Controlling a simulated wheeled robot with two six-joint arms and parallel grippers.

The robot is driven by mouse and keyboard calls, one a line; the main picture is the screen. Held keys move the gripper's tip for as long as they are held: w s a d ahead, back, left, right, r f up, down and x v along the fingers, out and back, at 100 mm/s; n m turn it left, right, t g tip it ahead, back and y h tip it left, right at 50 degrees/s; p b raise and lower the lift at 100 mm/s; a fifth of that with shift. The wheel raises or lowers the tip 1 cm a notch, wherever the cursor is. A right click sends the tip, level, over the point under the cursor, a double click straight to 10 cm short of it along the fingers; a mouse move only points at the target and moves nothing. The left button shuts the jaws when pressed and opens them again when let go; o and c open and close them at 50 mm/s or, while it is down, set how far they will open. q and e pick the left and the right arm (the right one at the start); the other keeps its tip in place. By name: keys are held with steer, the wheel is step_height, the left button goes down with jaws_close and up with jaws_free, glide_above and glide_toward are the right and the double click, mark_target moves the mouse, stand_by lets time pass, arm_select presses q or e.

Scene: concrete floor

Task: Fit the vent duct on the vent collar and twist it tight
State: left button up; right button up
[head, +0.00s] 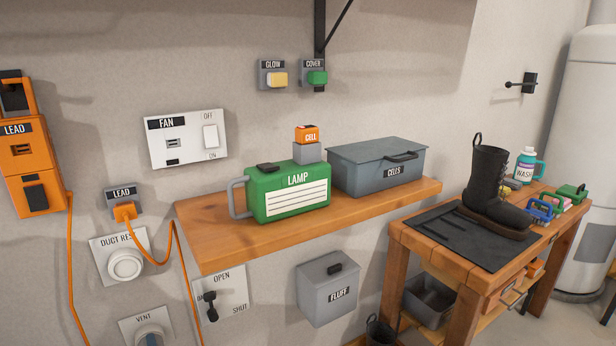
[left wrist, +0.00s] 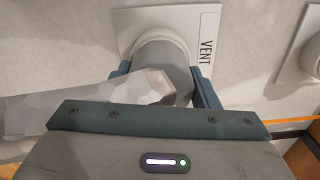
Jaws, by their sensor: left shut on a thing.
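The vent plate (left wrist: 130,28), labelled VENT, is on the wall in the left wrist view, and its lower part is cut off in the head view (head: 137,326). A pale round ring (left wrist: 160,50) stands out from it. My left gripper (left wrist: 165,80) is shut on the grey end of the vent duct (left wrist: 181,78), one finger on each side, right at the ring. The duct's pale, creased hose (left wrist: 85,104) runs off to the left. The vent collar itself is mostly hidden, so how far the duct sits on it cannot be told. My right gripper is in neither view.
The duct rest (head: 125,264) is on the wall above the vent; nothing hangs on it. An orange cord (head: 184,262) hangs close by. An OPEN/SHUT lever (head: 210,305) is to the right, below a wooden shelf (head: 222,252). A workbench (head: 400,235) stands further right.

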arm_select(q)
steer(key=shift+w+r+m+p, duration=0.15)
steer(key=shift+m+p, duration=0.75)
steer(key=shift+m, duration=1.2)
steer(key=o, duration=1.3)
steer(key=shift+s, duration=0.2)
steer(key=v, duration=0.9)
steer(key=shift+b, duration=0.3)
steer(key=shift+f, duration=0.2)
